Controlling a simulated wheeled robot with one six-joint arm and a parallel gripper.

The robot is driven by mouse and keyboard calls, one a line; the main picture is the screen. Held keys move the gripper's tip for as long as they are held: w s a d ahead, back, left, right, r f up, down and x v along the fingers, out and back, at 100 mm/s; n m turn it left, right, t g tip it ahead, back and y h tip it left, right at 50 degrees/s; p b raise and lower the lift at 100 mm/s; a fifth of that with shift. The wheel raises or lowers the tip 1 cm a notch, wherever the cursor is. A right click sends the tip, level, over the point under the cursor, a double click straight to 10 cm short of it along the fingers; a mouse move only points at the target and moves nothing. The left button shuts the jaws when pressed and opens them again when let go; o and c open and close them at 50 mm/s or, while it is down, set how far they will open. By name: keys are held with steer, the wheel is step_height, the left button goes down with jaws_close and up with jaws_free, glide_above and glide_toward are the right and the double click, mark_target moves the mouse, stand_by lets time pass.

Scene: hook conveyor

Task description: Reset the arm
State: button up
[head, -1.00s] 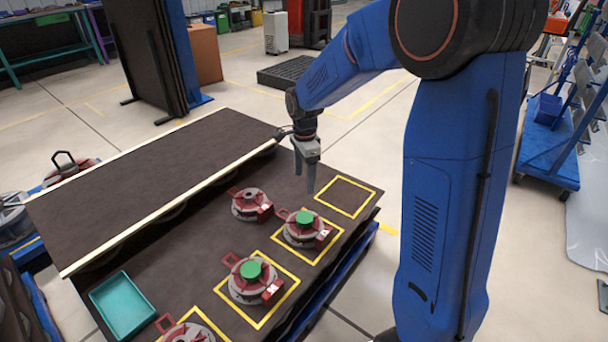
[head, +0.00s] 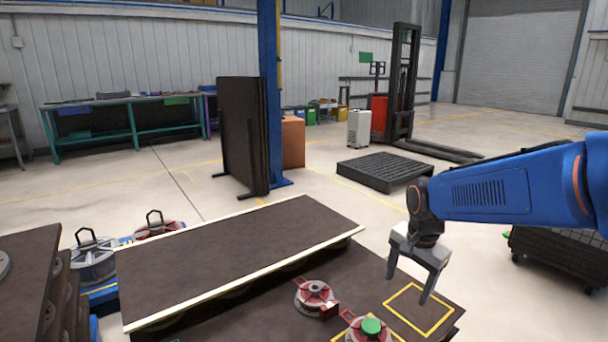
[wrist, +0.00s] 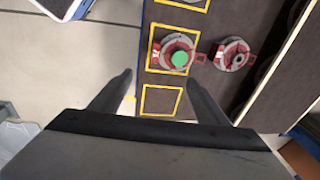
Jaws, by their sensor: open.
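My gripper (head: 406,280) hangs at the end of my blue arm in the head view, above the right end of the dark table. Its two fingers are apart with nothing between them. In the wrist view the open fingers (wrist: 158,85) reach out over an empty yellow-outlined square (wrist: 161,100) and the table edge. A red and grey part with a green top (wrist: 177,54) sits in the adjoining yellow square. A similar part without a green top (wrist: 232,54) stands beside it, outside the squares. Both parts also show low in the head view.
A raised dark conveyor panel (head: 240,245) with a pale edge runs along the table's left side. A black pallet (head: 384,169) and a forklift (head: 400,100) stand farther back. The floor between is open.

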steer(key=s+d+r+n+t, duration=0.1)
steer(key=s+n, duration=0.4)
steer(key=s, duration=0.5)
steer(key=s+d+r+n+t, duration=0.1)
steer(key=s+n, duration=0.4)
steer(key=s, duration=0.6)
steer(key=shift+s+d+r+n+t, duration=0.15)
steer(key=shift+d+r+n+t, duration=0.15)
steer(key=shift+d+t, duration=0.35)
steer(key=shift+d, duration=0.1)
